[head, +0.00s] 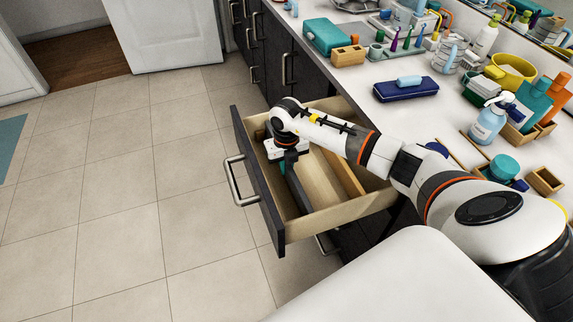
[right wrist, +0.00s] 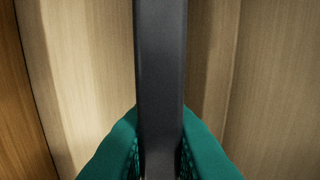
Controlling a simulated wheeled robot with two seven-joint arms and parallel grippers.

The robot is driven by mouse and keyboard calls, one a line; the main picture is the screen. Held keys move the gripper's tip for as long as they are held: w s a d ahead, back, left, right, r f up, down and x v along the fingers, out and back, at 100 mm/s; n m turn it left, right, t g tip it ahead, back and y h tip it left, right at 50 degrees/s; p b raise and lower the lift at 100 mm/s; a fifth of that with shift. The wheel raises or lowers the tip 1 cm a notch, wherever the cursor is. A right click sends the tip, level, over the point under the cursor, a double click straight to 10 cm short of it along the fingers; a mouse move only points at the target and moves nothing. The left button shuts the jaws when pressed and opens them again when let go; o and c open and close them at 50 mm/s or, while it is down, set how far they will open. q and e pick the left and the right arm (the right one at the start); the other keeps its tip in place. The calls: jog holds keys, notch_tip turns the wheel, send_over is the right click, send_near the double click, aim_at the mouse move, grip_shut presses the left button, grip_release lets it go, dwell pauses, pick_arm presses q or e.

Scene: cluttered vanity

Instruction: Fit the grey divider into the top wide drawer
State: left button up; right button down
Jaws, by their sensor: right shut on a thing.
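The top wide drawer (head: 322,222) is pulled open, with a dark front and a pale wood inside. The grey divider (head: 298,195) is a long, thin, dark strip inside the drawer, near the drawer front and roughly along it. My right gripper (head: 284,164) reaches down into the drawer and is shut on the divider. In the right wrist view the teal fingers (right wrist: 160,153) press both sides of the divider (right wrist: 160,65), which stands on edge between them. Whether its lower edge touches the drawer floor is hidden. My left gripper is not in view.
An orange-brown wooden strip (head: 345,173) lies in the drawer, right of the divider. The white countertop (head: 365,110) holds a navy case (head: 406,89), a teal box (head: 326,36), a pump bottle (head: 489,122) and other clutter. The tiled floor (head: 120,200) at left is clear.

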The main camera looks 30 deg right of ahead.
jog(key=shift+f, duration=0.35)
jog(key=c, duration=1.3)
grip_release()
notch_tip(320, 180, up, 12)
jog(key=shift+r+b, duration=0.1)
jog(key=shift+b, duration=0.2)
